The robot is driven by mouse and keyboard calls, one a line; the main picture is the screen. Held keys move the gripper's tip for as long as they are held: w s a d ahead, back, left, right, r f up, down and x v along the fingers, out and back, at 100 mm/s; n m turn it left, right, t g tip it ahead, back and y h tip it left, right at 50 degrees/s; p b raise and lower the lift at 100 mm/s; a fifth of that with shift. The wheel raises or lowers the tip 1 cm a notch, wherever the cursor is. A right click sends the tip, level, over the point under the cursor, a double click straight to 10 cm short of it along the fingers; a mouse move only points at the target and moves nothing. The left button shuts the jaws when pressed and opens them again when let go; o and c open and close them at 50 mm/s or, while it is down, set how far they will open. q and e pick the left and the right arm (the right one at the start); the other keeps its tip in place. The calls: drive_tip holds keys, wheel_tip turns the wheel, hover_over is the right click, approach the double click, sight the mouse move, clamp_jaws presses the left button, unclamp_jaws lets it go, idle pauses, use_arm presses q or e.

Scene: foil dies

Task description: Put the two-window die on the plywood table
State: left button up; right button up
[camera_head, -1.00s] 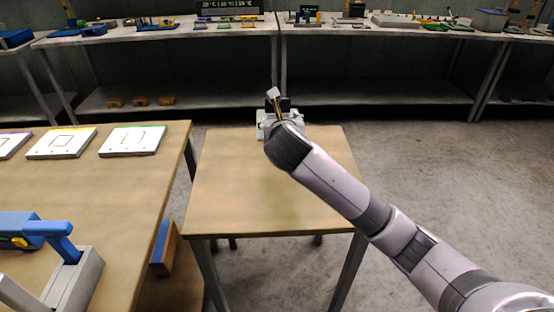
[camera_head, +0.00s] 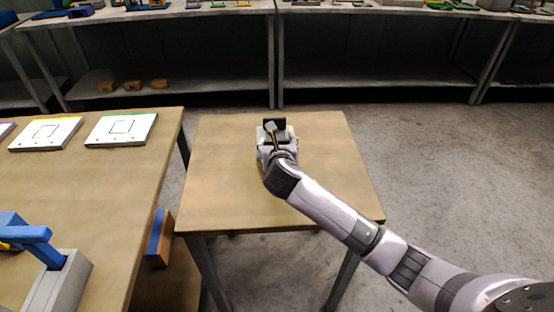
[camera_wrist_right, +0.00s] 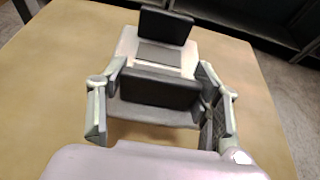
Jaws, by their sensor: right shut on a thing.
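My right gripper (camera_head: 277,140) is over the far middle of the small wooden table (camera_head: 225,190). In the head view the gripper and wrist hide most of the die. I cannot tell whether it touches the tabletop. My left gripper is not in view.
A wooden table at left holds white boards with outlined shapes (camera_head: 122,129) and a blue-and-grey device (camera_head: 60,285). A gap separates it from the small table, whose top is otherwise clear. Shelving (camera_head: 190,85) stands behind.

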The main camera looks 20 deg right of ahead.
drive_tip(key=shift+f, duration=0.95)
wheel_tip(320, 180, down, 4)
drive_tip(key=shift+r+b, duration=0.25)
drive_tip(key=shift+b, duration=0.15)
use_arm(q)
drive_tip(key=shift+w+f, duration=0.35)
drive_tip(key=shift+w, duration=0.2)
use_arm(e)
drive_tip(key=shift+f, duration=0.1)
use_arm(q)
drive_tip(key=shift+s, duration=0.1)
use_arm(e)
drive_tip(key=shift+f, duration=0.15)
drive_tip(key=o, duration=1.5)
drive_tip(key=shift+o, duration=0.2)
